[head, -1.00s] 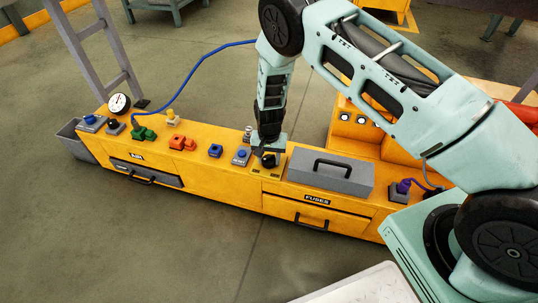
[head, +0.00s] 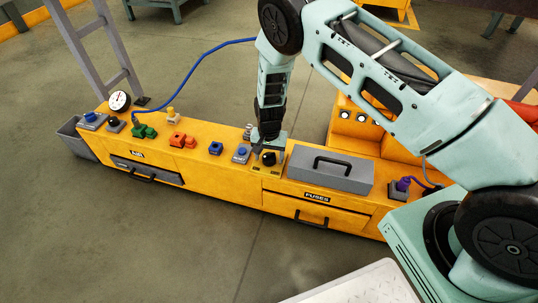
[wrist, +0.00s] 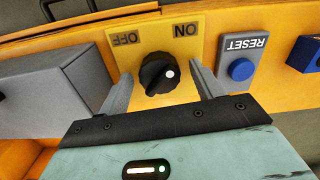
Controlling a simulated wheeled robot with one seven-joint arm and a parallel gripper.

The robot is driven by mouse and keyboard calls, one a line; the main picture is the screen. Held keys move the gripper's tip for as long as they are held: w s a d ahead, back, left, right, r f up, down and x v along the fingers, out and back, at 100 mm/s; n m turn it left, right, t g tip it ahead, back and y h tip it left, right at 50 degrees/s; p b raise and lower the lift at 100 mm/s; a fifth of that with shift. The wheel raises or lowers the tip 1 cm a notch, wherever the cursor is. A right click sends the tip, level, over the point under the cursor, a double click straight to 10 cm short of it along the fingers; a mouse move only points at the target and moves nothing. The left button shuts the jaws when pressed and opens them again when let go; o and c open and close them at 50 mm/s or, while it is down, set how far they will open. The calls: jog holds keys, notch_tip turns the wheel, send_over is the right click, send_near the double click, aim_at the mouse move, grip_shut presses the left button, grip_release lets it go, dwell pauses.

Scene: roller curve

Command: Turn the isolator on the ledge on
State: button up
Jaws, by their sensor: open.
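The isolator is a black rotary knob (wrist: 157,72) on a yellow plate (wrist: 160,32). In the wrist view the plate's lettering is upside down, OFF at left and ON at right. My gripper (wrist: 159,75) is open, with one grey finger on each side of the knob. The right finger looks close to the knob; I cannot tell whether either finger touches it. In the head view the isolator (head: 268,158) is partly hidden below my gripper (head: 267,148) on the yellow ledge.
A grey box with a handle (head: 330,171) stands close to the right of the isolator. A blue RESET button (head: 241,152) sits close to its left. A blue block (head: 215,149), red-orange fittings (head: 181,141) and green fittings (head: 143,132) lie further left. A blue hose (head: 190,65) arches behind.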

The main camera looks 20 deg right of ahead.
aim_at(269, 155)
jog(key=shift+r, duration=0.1)
notch_tip(269, 155, up, 17)
jog(key=p, duration=0.5)
jog(key=shift+r, duration=0.15)
jog(key=s+a+r+n+y, duration=0.1)
jog(key=s+a+r+n, duration=0.2)
jog(key=s+a+r, duration=0.35)
jog(key=s+a+r+n+y, duration=0.1)
jog(key=s+a+r+n, duration=0.2)
jog(key=s+r, duration=0.6)
jog(key=s+d+r+n+h, duration=0.1)
jog(key=s+r+n, duration=0.35)
jog(key=s, duration=0.45)
jog(key=s+d+r+n, duration=0.25)
jog(key=s+r, duration=0.25)
jog(key=s, duration=0.4)
notch_tip(269, 155, up, 27)
jog(key=p, duration=2.7)
jog(key=shift+s+a+n, duration=0.15)
jog(key=shift+a+n, duration=0.1)
jog(key=shift+n, duration=0.05)
